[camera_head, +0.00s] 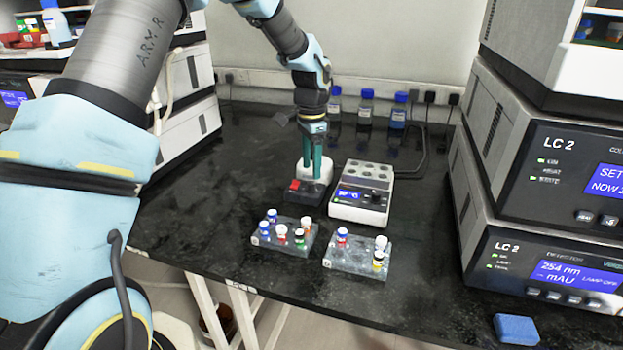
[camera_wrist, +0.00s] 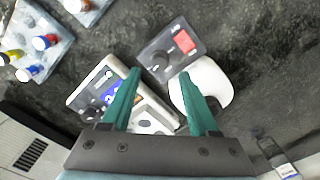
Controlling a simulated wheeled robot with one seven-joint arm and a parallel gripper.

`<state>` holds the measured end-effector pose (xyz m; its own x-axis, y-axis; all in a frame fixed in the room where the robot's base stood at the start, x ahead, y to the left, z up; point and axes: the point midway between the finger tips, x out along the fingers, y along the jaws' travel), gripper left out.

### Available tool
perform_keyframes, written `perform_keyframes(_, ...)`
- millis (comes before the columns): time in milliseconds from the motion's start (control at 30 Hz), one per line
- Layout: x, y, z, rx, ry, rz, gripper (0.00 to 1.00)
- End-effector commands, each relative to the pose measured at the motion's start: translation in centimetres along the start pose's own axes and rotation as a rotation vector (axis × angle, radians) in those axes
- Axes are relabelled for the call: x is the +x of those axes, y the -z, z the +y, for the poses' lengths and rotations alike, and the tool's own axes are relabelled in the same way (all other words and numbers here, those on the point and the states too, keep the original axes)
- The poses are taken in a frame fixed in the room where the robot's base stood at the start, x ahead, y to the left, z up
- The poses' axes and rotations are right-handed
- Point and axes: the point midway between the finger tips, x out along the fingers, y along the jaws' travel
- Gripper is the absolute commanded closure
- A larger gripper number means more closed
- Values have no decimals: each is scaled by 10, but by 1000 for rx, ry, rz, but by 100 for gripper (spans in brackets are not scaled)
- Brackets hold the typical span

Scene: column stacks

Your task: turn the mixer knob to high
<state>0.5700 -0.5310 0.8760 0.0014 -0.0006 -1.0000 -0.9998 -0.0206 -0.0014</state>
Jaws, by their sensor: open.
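The mixer has a dark front panel with a red switch and a white rounded body (camera_head: 325,172). In the wrist view its dark panel (camera_wrist: 153,45) shows the red switch (camera_wrist: 183,42) and a round dark knob (camera_wrist: 162,60) with a pointer mark; I cannot read its setting. My gripper (camera_head: 312,172) points down over the mixer, its teal fingers open. In the wrist view the fingertips of my gripper (camera_wrist: 159,75) stand apart on either side of the knob's line, with nothing held.
A white block heater (camera_head: 345,211) with a blue display and its own knob stands close right of the mixer. Two racks of capped vials, left (camera_head: 281,250) and right (camera_head: 340,262), stand in front. Blue-capped bottles (camera_head: 366,107) stand behind. LC instruments (camera_head: 555,190) fill the right side.

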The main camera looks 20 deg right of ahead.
Motion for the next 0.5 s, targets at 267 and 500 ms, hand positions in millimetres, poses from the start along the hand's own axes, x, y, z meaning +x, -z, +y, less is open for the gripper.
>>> perform_keyframes(267, -48, 0, 0, 0, 2, 2, 39)
perform_keyframes(500, -60, 0, 0, 0, -1, 0, 39)
